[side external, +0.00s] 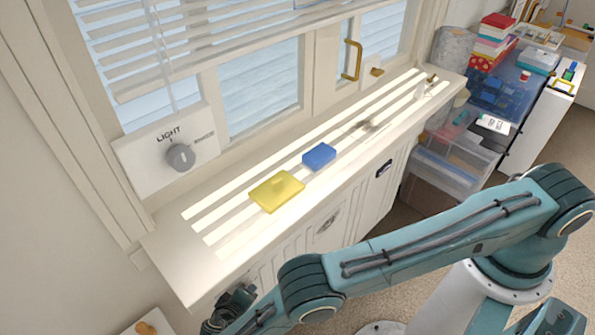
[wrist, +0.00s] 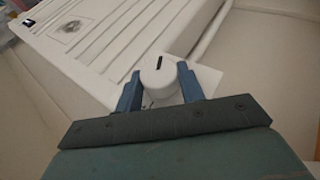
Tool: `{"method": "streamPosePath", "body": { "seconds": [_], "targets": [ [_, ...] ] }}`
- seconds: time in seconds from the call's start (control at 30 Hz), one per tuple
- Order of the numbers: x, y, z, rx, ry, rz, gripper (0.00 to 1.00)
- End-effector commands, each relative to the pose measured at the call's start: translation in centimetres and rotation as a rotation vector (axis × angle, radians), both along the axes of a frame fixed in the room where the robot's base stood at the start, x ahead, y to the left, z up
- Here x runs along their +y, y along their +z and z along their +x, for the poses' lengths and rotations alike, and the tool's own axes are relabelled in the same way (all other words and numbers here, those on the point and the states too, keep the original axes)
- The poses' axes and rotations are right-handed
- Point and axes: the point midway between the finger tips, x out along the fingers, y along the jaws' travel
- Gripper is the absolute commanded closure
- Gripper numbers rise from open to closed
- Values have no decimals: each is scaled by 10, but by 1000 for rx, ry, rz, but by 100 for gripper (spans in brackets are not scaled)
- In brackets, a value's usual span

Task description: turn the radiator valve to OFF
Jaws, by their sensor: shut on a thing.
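The radiator valve is a white round knob (wrist: 159,80) with a dark slot mark on its face, seen in the wrist view in front of a white plate (wrist: 206,77) beside the radiator. My gripper (wrist: 158,84) has its two blue fingers on either side of the knob, shut on it. Any lettering on the plate is mostly hidden, so I cannot read the valve's setting. The white ribbed radiator (wrist: 95,45) also shows in the side view (side external: 298,240) under the sill. There the valve is out of sight and my wrist is low at the bottom left.
The windowsill (side external: 165,245) above the radiator holds a yellow box (side external: 277,191) and a blue box (side external: 319,156). A grey LIGHT dial (side external: 181,157) is on the wall. A pale pipe (wrist: 211,33) runs beside the radiator. Clear plastic bins (side external: 455,165) stand at the right.

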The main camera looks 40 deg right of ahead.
Motion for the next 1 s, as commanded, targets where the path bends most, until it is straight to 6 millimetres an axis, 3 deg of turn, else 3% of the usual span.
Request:
{"method": "streamPosePath", "body": {
  "seconds": [0.03, 0.07, 0.17, 0.63, 1.0],
  "targets": [
    [0, 2, 1, -4, -4, 1, 84],
    [0, 2, 1, -4, -4, 1, 57],
    [0, 1, 1, -4, -3, 1, 40],
    [4, 6, -3, 0, -2, 1, 40],
    [30, 37, -19, -2, 0, 3, 40]
  ]
}}
